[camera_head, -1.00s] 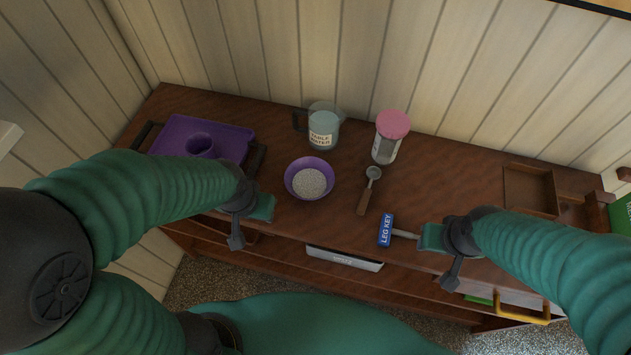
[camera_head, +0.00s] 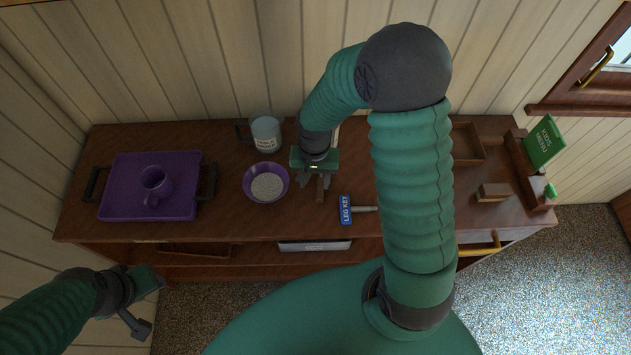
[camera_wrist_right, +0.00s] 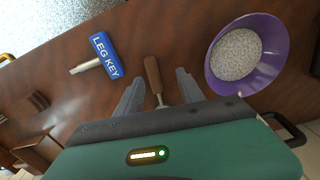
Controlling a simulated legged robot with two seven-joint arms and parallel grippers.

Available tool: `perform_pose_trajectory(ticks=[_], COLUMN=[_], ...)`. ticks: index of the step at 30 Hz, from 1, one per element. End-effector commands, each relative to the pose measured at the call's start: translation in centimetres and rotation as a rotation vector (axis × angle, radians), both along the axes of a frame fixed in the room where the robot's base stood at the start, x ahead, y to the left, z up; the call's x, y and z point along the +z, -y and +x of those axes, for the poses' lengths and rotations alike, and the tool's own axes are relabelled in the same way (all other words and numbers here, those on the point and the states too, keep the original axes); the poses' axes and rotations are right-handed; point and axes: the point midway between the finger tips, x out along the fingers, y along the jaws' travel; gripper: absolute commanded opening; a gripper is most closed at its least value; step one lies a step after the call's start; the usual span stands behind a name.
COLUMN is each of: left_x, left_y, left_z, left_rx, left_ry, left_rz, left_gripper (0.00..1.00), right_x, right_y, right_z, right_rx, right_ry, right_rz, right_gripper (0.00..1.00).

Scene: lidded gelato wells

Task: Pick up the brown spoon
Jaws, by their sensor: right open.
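The brown spoon (camera_head: 320,190) lies on the wooden counter between the purple bowl and the blue leg key. In the head view only part of its handle shows, and my right gripper hides the rest. My right gripper (camera_head: 313,190) is open above the spoon. In the right wrist view the spoon's brown handle (camera_wrist_right: 153,74) lies between the two spread fingers (camera_wrist_right: 158,92), and its bowl end is hidden behind the gripper body. I cannot tell whether the fingers touch it. My left gripper (camera_head: 150,300) is at the lower left, away from the counter; its jaw state is unclear.
The purple bowl (camera_head: 250,192) of grey grains stands left of the spoon, the blue leg key (camera_head: 346,210) right of it. A glass pitcher (camera_head: 266,132) stands behind.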

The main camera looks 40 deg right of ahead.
Motion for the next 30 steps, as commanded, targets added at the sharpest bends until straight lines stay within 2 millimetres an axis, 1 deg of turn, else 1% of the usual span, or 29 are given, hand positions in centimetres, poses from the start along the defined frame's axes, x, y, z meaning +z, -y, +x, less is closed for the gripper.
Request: perform_pose_trajectory(ticks=[2, 6, 9, 12, 16, 17, 24, 27, 30], left_x=[0.2, 0.5, 0.4, 0.4, 0.4, 0.4, 0.4, 0.4, 0.4], left_y=[0.0, 0.0, 0.0, 0.0, 0.0, 0.0, 0.0, 0.0, 0.0], left_z=[0.0, 0.0, 0.0, 0.0, 0.0, 0.0, 0.0, 0.0, 0.0], left_rx=[-0.001, -0.001, -0.001, -0.001, -0.001, -0.001, -0.001, -0.001, -0.001], left_ry=[0.000, 0.000, 0.000, 0.000, 0.000, 0.000, 0.000, 0.000, 0.000], left_rz=[0.000, 0.000, 0.000, 0.000, 0.000, 0.000, 0.000, 0.000, 0.000], left_gripper=[0.36, 0.36, 0.36, 0.36, 0.36, 0.36, 0.36, 0.36, 0.36], right_x=[-1.0, -3.7, -5.0, -5.3, -5.2, -5.2, -5.2, -5.2, -5.2], right_y=[0.3, 0.3, 0.1, 0.0, -0.2, -0.2, 0.1, 0.2, 0.2], right_z=[-0.2, -0.5, -0.4, -0.4, -0.4, -0.4, -0.4, -0.4, -0.4], right_rx=[-0.001, -0.001, 0.000, 0.001, 0.001, 0.001, 0.000, -0.001, -0.001], right_ry=[-0.005, -0.006, -0.003, -0.001, -0.001, -0.001, -0.001, -0.001, -0.001], right_rz=[0.002, 0.004, 0.001, -0.001, -0.003, -0.003, -0.001, 0.001, 0.001], right_gripper=[0.45, 0.45, 0.45, 0.45, 0.45, 0.43, 0.11, 0.00, 0.00])
